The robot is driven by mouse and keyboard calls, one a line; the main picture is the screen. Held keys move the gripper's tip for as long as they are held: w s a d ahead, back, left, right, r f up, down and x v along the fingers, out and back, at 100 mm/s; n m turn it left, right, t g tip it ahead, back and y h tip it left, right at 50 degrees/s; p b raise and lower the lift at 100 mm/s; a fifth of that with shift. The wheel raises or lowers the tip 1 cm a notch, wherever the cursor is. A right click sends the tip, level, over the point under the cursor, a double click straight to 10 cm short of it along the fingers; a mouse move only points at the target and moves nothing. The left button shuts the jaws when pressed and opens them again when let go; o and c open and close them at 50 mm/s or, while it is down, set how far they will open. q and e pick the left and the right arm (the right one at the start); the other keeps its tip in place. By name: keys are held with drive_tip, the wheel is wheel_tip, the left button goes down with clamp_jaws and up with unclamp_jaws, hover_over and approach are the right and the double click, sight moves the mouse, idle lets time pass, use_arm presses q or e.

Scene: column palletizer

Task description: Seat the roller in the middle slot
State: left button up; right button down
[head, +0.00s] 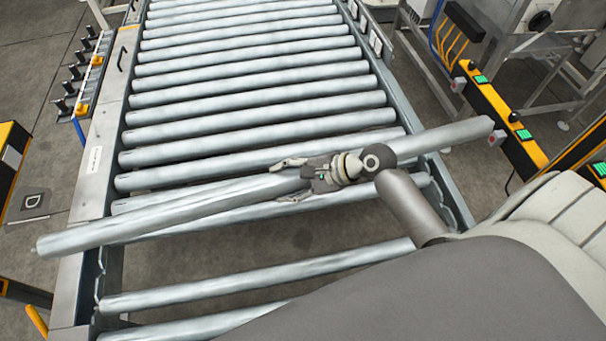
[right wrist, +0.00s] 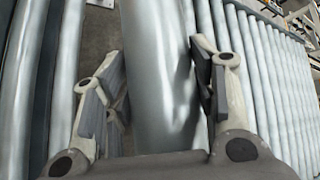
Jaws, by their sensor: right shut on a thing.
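The loose grey metal roller (head: 170,215) lies slantwise above the conveyor, its left end over the left rail (head: 75,270) and its right end up beyond the right rail (head: 455,195). My right gripper (head: 288,181) is shut on it near its middle. In the right wrist view the roller (right wrist: 155,70) runs between the two fingers of the gripper (right wrist: 158,80). The roller is tilted and not aligned with the fitted rollers. Below it is an open gap (head: 270,250) in the roller bed, with floor showing; the slot notches are partly hidden. My left gripper is not in view.
Fitted rollers (head: 250,95) fill the bed behind the gap. A fitted roller (head: 250,279) lies in front of it. A yellow-black post with green lights (head: 505,115) stands at the right, close to the held roller's right end.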

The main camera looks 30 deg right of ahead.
use_arm(q)
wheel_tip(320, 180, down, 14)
drive_tip(key=b, duration=1.4)
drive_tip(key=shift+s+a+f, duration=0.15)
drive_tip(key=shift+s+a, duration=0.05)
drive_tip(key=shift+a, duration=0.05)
use_arm(e)
drive_tip(key=a+f+m, duration=0.1)
drive_tip(key=a+f, duration=0.1)
drive_tip(key=f, duration=1.4)
drive_tip(key=w+a+f, duration=0.1)
drive_tip(key=a+f, duration=0.2)
drive_tip(key=f, duration=1.3)
drive_tip(key=shift+a+f+m+h, duration=0.15)
drive_tip(key=shift+f+m+h, duration=0.25)
